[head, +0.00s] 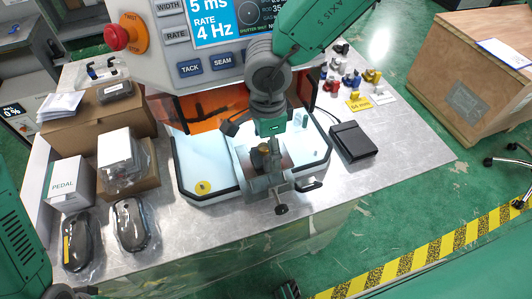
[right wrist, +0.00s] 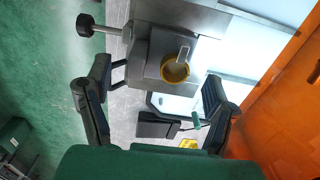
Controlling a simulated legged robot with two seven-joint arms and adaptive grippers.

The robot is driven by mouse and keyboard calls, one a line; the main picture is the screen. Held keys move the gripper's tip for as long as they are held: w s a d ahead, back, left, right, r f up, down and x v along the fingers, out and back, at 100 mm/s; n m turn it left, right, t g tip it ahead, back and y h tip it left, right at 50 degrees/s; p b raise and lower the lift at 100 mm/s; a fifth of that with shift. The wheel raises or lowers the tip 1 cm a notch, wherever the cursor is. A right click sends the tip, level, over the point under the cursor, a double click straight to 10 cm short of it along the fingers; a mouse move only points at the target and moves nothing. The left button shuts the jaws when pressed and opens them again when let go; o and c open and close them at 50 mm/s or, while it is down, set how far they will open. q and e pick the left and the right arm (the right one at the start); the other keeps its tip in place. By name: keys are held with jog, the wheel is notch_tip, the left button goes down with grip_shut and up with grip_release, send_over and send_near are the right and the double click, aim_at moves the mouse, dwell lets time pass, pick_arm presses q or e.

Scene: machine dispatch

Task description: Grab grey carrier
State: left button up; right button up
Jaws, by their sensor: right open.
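The grey carrier is likely the small grey piece (right wrist: 182,54) standing in a yellow ring on a grey block in the right wrist view. In the head view the same spot shows as a small dark and brassy shape (head: 261,158) on the grey vise (head: 268,184), partly hidden by my right gripper. My right gripper (right wrist: 155,92) is open and empty, its two dark fingers wide apart. In the head view it (head: 268,141) hangs over the vise; its fingertips are mostly hidden. On the left only part of my left arm shows, without its gripper.
The vise stands in a white tray (head: 205,185) before the machine's orange window (head: 203,108). A black pedal (head: 353,141) and small coloured parts (head: 357,80) lie to the right. Cardboard boxes (head: 82,123) and bagged items (head: 133,222) crowd the table's left.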

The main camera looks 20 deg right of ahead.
aim_at(265, 155)
jog(key=shift+f, duration=0.95)
jog(key=shift+a, duration=0.4)
jog(key=c, duration=1.4)
jog(key=shift+o, duration=0.2)
jog(key=shift+d, duration=0.25)
